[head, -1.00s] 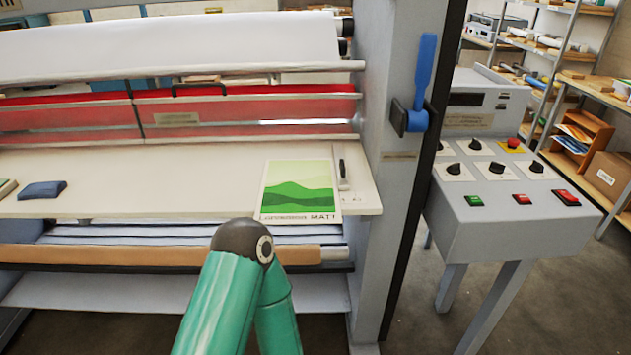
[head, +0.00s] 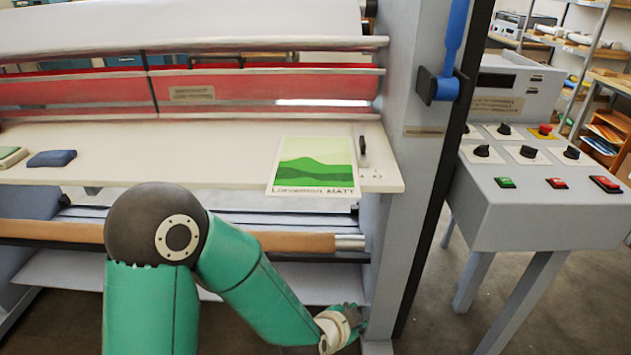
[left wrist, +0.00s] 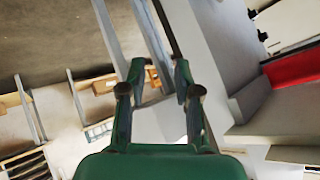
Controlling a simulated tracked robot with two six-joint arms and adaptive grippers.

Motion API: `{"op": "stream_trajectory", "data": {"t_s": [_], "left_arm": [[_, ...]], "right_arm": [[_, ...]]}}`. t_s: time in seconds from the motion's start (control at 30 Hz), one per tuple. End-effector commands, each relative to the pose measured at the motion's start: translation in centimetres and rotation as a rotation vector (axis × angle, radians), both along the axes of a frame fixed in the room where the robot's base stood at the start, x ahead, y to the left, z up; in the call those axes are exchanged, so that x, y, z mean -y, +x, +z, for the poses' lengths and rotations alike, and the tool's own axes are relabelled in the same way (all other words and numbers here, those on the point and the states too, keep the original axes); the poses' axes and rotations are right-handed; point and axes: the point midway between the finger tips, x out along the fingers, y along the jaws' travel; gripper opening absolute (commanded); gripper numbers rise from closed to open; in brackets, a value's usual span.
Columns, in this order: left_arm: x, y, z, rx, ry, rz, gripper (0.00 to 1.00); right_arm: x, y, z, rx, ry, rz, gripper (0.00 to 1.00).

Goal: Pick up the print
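The print (head: 314,166) is a sheet with a green hill picture and a line of text ending in "MATT". It lies flat at the right end of the pale feed table (head: 190,165), with its lower edge slightly past the table's front edge. My left arm bends down and right in the head view. Its gripper (head: 352,318) is below and in front of the print, well apart from it, beside the machine's right upright. In the left wrist view my left gripper (left wrist: 159,82) is open and empty; the print cannot be made out there. My right gripper is not in view.
A dark blue pad (head: 52,158) lies at the table's left. A small black-handled item (head: 362,150) is right beside the print. The machine's grey upright (head: 420,130) and a control console (head: 540,205) stand to the right. A brown roller (head: 290,242) runs below the table.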

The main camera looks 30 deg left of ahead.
Motion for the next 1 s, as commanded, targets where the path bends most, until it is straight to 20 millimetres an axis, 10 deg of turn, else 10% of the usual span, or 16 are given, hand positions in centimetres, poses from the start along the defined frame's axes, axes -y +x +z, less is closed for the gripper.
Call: {"op": "stream_trajectory", "data": {"t_s": [0.17,0.4,0.67,1.0], "left_arm": [[-3.4,1.7,8.2,0.328,0.428,-0.070,0.32],[-7.9,-1.6,16.6,0.480,0.892,-0.009,0.32],[-10.2,-3.6,19.5,0.470,1.073,0.036,0.32],[-11.8,-0.1,20.1,0.459,1.082,0.034,0.32]], "right_arm": [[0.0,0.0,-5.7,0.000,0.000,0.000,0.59],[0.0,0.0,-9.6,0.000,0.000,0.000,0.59],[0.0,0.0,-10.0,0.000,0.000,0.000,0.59],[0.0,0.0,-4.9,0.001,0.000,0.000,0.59]]}}
